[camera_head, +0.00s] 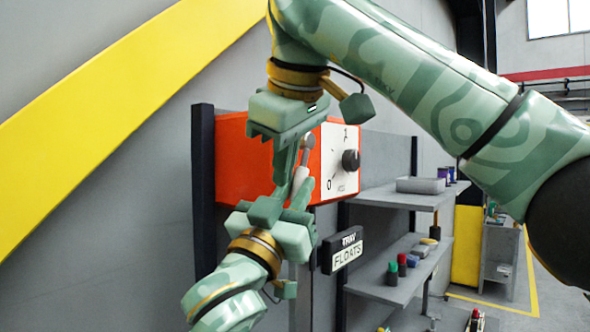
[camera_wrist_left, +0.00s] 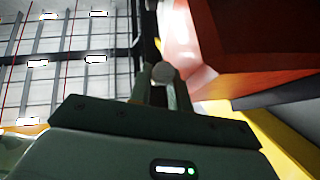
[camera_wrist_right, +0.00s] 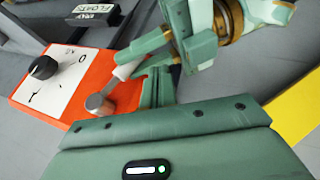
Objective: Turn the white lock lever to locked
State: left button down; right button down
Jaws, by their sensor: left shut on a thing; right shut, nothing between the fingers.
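The white lock lever (camera_head: 301,175) hangs from a grey pivot on the end of an orange-red box (camera_head: 240,160) and points downward. It also shows in the right wrist view (camera_wrist_right: 127,71). My left gripper (camera_head: 296,190) comes up from below and is shut on the lever's white lower part. In the left wrist view a grey round end (camera_wrist_left: 163,72) shows between its fingers. My right gripper (camera_head: 284,170) points down from above, shut and empty, close beside the lever and the left fingers. In the right wrist view its fingers (camera_wrist_right: 158,88) show near the lever.
A white dial plate with a black knob (camera_head: 351,160) is on the box, right of the lever. A sign reading "TRAY FLOATS" (camera_head: 343,251) is below. Grey shelves (camera_head: 385,289) with small items stand at right. My two grippers are crowded together.

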aim_at(298, 186)
pick_arm(q)
jog(key=shift+f, duration=0.1)
pick_arm(e)
jog(key=w, duration=0.2)
jog(key=w+d+f, duration=0.1)
jog(key=shift+d, duration=0.1)
jog(key=shift+w+d+f, duration=0.1)
jog(key=shift+w+d, duration=0.05)
jog(key=shift+w, duration=0.05)
pick_arm(q)
jog(key=shift+s, duration=0.25)
pick_arm(e)
jog(key=shift+w+d+f+t+h, duration=0.1)
jog(key=shift+d+t+h, duration=0.1)
jog(key=shift+t+h, duration=0.1)
pick_arm(q)
jog(key=c, duration=1.4)
grip_release()
jog(key=shift+o, duration=0.5)
jog(key=shift+w, duration=0.2)
pick_arm(e)
jog(key=shift+w, duration=0.2)
pick_arm(q)
jog(key=shift+d, duration=0.1)
pick_arm(e)
jog(key=shift+s, duration=0.1)
jog(key=shift+s, duration=0.1)
